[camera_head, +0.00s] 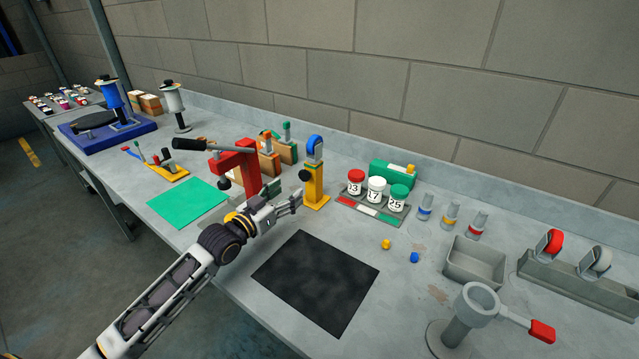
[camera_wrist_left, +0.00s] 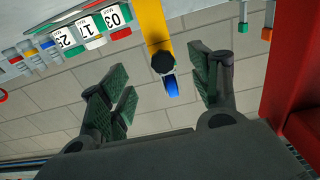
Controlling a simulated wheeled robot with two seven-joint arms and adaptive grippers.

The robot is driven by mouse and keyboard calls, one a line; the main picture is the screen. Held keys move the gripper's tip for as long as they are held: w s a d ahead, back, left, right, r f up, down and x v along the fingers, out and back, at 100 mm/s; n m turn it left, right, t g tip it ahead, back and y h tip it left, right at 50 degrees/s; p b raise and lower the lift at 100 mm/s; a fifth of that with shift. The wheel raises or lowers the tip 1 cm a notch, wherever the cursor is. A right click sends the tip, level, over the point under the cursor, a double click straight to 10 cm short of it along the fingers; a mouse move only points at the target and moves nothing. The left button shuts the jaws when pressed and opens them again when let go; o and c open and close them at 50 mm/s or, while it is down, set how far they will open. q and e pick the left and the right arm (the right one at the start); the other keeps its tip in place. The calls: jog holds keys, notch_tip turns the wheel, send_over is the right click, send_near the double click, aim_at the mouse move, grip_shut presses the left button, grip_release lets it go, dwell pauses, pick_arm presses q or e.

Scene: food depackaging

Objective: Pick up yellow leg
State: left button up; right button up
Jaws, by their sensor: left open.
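The yellow leg (camera_head: 315,186) is an upright yellow post on a flat yellow foot, with a blue rounded top and a black knob on its side. It stands on the grey workbench. My left gripper (camera_head: 285,197) is open and empty, close to the left of the post in the head view. In the left wrist view, which is upside down, the yellow leg (camera_wrist_left: 153,22) shows beyond and between the spread fingers of my left gripper (camera_wrist_left: 168,85). The black knob faces the gripper. My right gripper is not in view.
A red press (camera_head: 240,165) with a black handle stands close to the left of my gripper. A rack (camera_head: 372,210) with red, white and green capped jars stands right of the post. A black mat (camera_head: 316,281) lies in front, bare.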

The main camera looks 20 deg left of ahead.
aim_at(303, 180)
pick_arm(q)
jog(key=shift+s+r, duration=0.1)
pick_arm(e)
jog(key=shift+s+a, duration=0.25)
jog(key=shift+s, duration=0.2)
pick_arm(q)
jog(key=shift+p+x, duration=0.4)
jog(key=shift+x, duration=3.5)
jog(key=shift+w+d, duration=0.1)
jog(key=shift+w, duration=0.3)
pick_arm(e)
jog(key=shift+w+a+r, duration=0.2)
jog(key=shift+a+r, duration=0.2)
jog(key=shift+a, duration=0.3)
pick_arm(q)
jog(key=shift+w, duration=0.1)
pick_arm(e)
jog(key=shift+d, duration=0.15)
